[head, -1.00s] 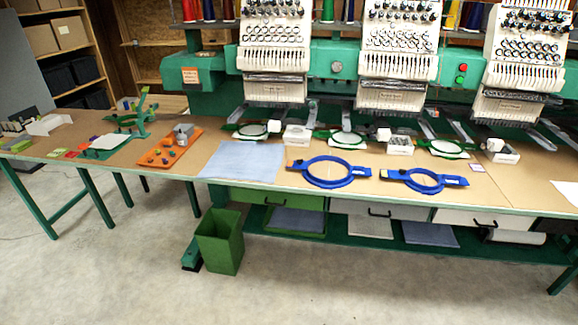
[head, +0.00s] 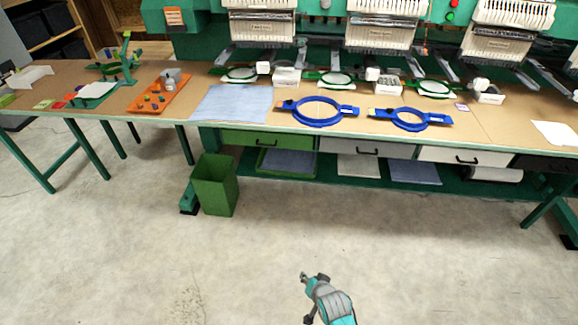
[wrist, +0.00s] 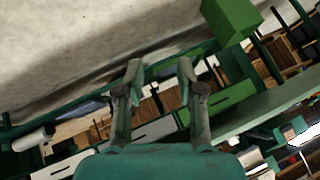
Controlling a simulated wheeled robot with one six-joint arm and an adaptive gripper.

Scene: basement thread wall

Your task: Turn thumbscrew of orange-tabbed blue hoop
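Two blue hoops lie on the brown tabletop in the head view. The left blue hoop (head: 318,123) has a small orange-looking tab at its left end. The right blue hoop (head: 410,128) has a more yellowish tab at its left end. Their thumbscrews are too small to make out. My gripper (head: 313,277) is low in the head view, over the floor in front of the table, well apart from both hoops. In the wrist view my gripper (wrist: 159,70) has its fingers spread, with nothing between them.
The table's front edge runs above drawers and a low green shelf. A green bin (head: 214,186) stands on the floor at left. A blue-grey cloth (head: 232,103) and an orange tray (head: 160,100) lie left of the hoops. Embroidery machines stand behind. The floor in front is clear.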

